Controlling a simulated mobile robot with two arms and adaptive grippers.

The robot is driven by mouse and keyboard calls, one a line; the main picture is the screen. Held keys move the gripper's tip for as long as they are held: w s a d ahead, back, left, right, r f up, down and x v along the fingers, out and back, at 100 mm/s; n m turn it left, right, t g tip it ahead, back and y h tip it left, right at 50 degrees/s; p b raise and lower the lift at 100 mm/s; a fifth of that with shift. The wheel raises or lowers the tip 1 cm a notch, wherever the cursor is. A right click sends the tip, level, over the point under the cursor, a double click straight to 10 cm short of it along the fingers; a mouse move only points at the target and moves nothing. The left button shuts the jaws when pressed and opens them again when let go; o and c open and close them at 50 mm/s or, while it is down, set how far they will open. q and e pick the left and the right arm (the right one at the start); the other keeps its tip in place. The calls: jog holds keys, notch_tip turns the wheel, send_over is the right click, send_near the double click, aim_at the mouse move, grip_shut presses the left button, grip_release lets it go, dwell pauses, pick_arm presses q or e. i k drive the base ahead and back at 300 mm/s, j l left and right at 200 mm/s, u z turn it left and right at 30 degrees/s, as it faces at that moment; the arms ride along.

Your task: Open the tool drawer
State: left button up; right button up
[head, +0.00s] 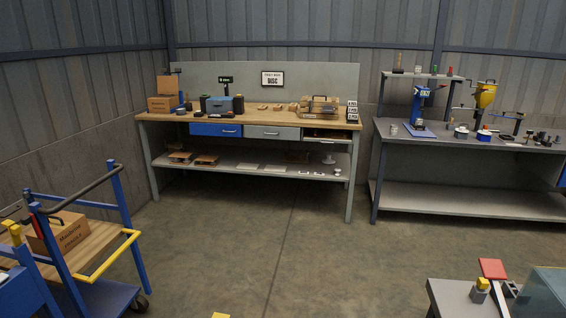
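A wooden-topped workbench (255,117) stands against the back wall. Under its top are a blue drawer (214,129) on the left and a grey drawer (272,132) in the middle, each with a handle on its front. Both look shut. Right of them is an open-looking bay (327,135); its inside is too small to make out. I cannot tell from a label which one is the tool drawer. Neither of my grippers shows in the head view, and the bench is well across the floor.
A blue trolley (117,195) with a cardboard box (60,235) stands at the front left. A second bench (465,137) with presses is at the right. A table corner (455,300) juts in at the bottom right. The concrete floor (265,230) before the workbench is clear.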

aim_at(259, 132)
jog(key=i, duration=2.45)
